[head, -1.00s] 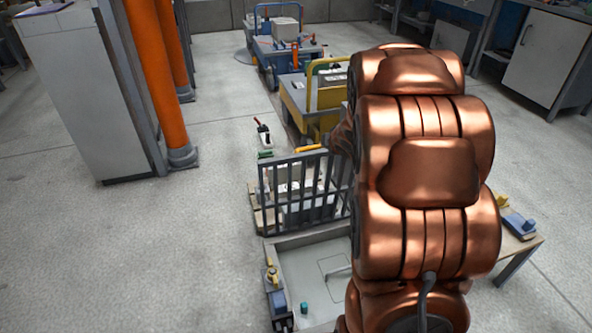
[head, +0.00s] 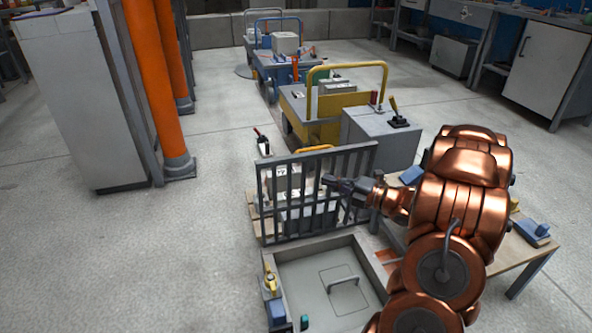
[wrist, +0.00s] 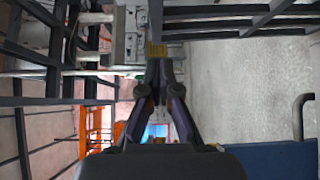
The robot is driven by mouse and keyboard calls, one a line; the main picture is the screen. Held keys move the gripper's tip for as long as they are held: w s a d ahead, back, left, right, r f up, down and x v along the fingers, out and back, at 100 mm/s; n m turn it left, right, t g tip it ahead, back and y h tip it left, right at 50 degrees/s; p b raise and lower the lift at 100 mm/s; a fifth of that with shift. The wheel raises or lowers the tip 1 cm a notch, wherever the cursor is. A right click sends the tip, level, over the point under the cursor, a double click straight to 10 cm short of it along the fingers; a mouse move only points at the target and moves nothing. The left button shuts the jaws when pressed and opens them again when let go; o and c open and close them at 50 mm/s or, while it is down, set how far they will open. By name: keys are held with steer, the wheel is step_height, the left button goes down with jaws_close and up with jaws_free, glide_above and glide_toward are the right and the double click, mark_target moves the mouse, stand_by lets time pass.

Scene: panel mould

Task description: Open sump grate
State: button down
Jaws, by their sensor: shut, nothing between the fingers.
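The sump grate (head: 275,192), a dark grey frame of vertical bars, stands upright along the far edge of the grey sump basin (head: 310,285) in the head view. Its bars also show at the left of the wrist view (wrist: 35,101). My gripper (head: 329,181) is at the near side of the grate, level with its middle bars. In the wrist view my gripper (wrist: 157,52) has its fingertips together and holds nothing. I cannot tell whether it touches a bar. The basin's floor has a square lid with a curved handle (head: 343,283).
Pale boxes (head: 286,178) stand behind the grate. A yellow-railed cart (head: 312,106) and a grey box with a lever (head: 381,137) are beyond. A wooden table (head: 490,259) is at the right. Orange pillars (head: 150,80) stand at the left, with open floor between.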

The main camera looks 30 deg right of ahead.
steer(key=s, duration=0.2)
steer(key=y+b, duration=0.1)
steer(key=b, duration=0.3)
glide_toward(287, 161)
steer(key=shift+n, duration=0.3)
steer(key=w+a, duration=0.4)
steer(key=shift+w+d+r, duration=0.1)
steer(key=shift+w, duration=0.35)
steer(key=shift+w+d+r, duration=0.1)
steer(key=shift+w+d, duration=0.05)
steer(key=shift+w, duration=0.35)
